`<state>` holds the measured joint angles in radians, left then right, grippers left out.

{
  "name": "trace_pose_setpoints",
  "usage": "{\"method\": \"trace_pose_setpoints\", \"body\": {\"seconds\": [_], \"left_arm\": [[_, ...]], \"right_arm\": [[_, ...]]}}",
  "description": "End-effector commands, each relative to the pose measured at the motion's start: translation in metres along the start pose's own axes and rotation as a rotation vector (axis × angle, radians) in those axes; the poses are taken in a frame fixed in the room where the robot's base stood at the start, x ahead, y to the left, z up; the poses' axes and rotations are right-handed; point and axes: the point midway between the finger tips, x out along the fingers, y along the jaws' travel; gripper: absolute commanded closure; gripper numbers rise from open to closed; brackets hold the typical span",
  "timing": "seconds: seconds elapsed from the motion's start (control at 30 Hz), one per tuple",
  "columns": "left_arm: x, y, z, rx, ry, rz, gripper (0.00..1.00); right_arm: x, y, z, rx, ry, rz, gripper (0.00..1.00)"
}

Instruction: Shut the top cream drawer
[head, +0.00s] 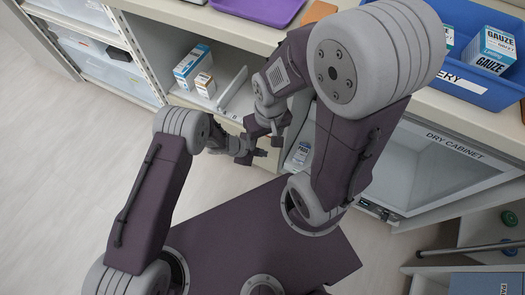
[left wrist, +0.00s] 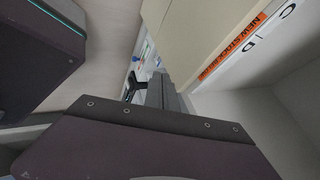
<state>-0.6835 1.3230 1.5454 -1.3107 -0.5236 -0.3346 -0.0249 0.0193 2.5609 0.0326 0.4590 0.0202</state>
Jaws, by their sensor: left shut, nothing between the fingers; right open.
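The cream drawer (head: 232,128) shows under the counter in the middle of the head view, partly hidden by my arms. It appears to stand out, with a small white and blue container (head: 301,153) inside. How far it is open is hard to tell. A cream panel (left wrist: 205,35) fills the upper middle of the left wrist view. My left gripper (head: 256,153) is shut and empty, close to the drawer front; contact cannot be made out. It also shows in the left wrist view (left wrist: 161,88). My right gripper (head: 270,138) is open and empty, just beside the left one.
A purple tray (head: 262,8) and a blue bin (head: 470,85) with gauze boxes sit on the counter (head: 240,32). The dry cabinet (head: 430,165) is at right. Floor at left (head: 60,180) is clear.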

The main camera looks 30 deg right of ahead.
Motion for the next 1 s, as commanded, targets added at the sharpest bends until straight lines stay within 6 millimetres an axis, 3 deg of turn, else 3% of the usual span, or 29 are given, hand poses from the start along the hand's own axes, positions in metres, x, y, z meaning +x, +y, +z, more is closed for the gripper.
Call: {"method": "trace_pose_setpoints", "body": {"seconds": [0.03,0.1,0.4,0.9,0.97,1.0], "left_arm": [[-0.021,-0.006,-0.002,-0.003,-0.002,-0.004,1.0],[-0.037,-0.005,-0.002,-0.004,-0.002,-0.004,1.0],[-0.091,-0.002,-0.001,-0.002,-0.002,-0.001,1.0],[-0.098,0.0,0.002,-0.004,-0.003,0.001,1.0],[-0.105,-0.006,0.009,-0.015,-0.013,-0.017,1.0],[-0.115,-0.019,0.015,-0.016,-0.026,-0.046,1.0]], "right_arm": [[-0.014,0.0,-0.002,0.0,0.001,0.0,0.37],[-0.021,-0.001,-0.003,0.0,0.002,0.0,0.37],[-0.042,-0.001,-0.005,0.0,0.002,0.0,0.37],[-0.042,-0.001,-0.005,0.0,0.001,0.0,0.37],[-0.042,-0.001,-0.005,0.0,0.001,0.0,0.37],[-0.042,-0.001,-0.005,0.0,0.001,0.0,0.37]]}}
